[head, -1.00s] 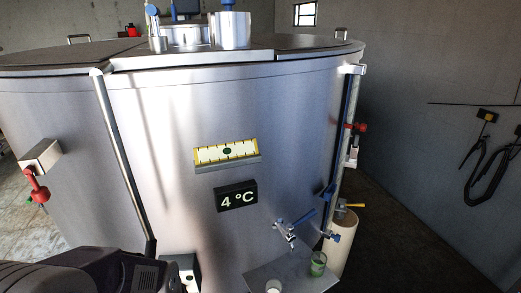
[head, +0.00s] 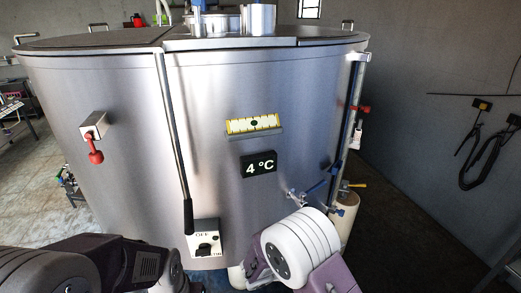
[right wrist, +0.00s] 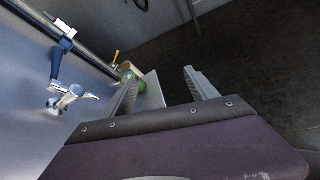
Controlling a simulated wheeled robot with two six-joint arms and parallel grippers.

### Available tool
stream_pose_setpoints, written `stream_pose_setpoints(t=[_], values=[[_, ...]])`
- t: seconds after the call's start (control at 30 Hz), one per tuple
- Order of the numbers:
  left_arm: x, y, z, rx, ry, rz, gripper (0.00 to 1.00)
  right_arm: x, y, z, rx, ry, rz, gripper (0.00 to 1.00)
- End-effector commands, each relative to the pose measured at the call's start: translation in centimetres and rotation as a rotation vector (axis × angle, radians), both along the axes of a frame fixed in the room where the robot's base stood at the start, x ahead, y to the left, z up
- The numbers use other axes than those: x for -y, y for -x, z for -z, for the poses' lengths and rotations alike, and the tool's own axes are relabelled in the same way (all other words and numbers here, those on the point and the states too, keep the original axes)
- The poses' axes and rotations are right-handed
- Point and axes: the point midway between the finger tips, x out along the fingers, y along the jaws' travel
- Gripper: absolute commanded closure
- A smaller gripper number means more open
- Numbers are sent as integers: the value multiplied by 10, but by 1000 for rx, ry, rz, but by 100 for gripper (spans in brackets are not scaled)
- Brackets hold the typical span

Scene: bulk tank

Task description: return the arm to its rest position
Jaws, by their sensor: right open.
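My right arm shows at the lower right of the head view, its white banded joint in front of the lower tank wall. My right gripper (right wrist: 165,86) is open in the right wrist view, its two fingers apart with nothing between them.
The steel tank (head: 110,150) fills the middle, with a 4 °C display (head: 259,165) and a switch box (head: 204,238). A tap (right wrist: 70,97) with a blue handle juts from its wall. A red-handled valve (head: 95,150) is at left. Dark floor (head: 400,220) at right is clear.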

Motion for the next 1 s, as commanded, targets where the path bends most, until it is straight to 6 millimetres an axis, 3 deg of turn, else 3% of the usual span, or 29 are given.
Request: stream_pose_setpoints(t=[0.07,0.1,0.17,0.23,0.33,0.43,0.57,0.7,1.0], values=[[0,0,0,0,0,0,59,48,24,-19,32,-114,222,32],[0,0,0,0,0,0,59,72,46,-26,55,-199,366,32],[0,0,0,0,0,0,59,97,87,-31,98,-357,606,32],[0,0,0,0,0,0,59,101,133,-29,175,-576,886,32],[0,0,0,0,0,0,59,73,170,-22,305,-878,1207,32],[0,0,0,0,0,0,59,35,177,-14,386,-1084,1393,32],[0,0,0,0,0,0,59,8,173,-5,447,-1212,1534,32],[0,0,0,0,0,0,59,4,160,-6,488,-1266,1544,32],[0,0,0,0,0,0,59,4,160,-6,486,-1264,1543,32]])
